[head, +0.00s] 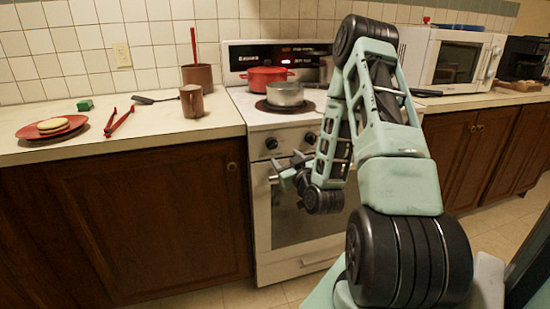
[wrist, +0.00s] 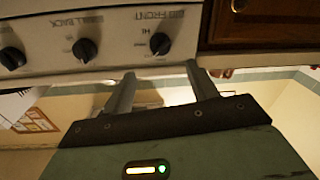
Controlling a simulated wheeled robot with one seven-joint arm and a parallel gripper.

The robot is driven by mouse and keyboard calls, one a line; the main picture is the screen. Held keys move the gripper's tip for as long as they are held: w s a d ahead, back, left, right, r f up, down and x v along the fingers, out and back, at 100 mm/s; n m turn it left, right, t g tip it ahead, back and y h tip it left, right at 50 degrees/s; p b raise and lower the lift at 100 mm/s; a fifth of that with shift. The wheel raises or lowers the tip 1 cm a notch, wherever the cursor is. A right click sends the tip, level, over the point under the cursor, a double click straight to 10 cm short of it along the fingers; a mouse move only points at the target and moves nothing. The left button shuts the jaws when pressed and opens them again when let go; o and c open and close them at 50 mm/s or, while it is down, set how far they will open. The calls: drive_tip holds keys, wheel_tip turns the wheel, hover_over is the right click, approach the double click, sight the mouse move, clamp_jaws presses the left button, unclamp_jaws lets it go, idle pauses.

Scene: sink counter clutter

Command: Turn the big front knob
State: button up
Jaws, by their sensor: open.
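The big front knob is the black knob (wrist: 160,43) under the "FRONT" label, nearest the cabinet in the wrist view, which looks upside down. In the head view it is the leftmost knob (head: 271,142) on the stove's front panel. My gripper (head: 289,174) is in front of the stove, a little below and right of that knob in the head picture. In the wrist view my gripper (wrist: 160,70) is open and empty. The knob lies past the fingertips, in line with the gap between them, and looks apart from them.
A second knob (wrist: 86,50), labelled back, sits beside it, with another (wrist: 12,58) farther along. The oven handle (head: 273,179) is close to my gripper. A grey pot (head: 285,94) and red pot (head: 266,78) stand on the stove. A brown cabinet (head: 130,220) adjoins on the left.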

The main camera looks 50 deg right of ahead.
sight(274, 146)
drive_tip(key=b+x, duration=0.1)
drive_tip(key=x, duration=0.8)
drive_tip(key=shift+w+d+b, duration=0.1)
drive_tip(key=shift+w+b, duration=0.25)
drive_tip(key=shift+b, duration=0.05)
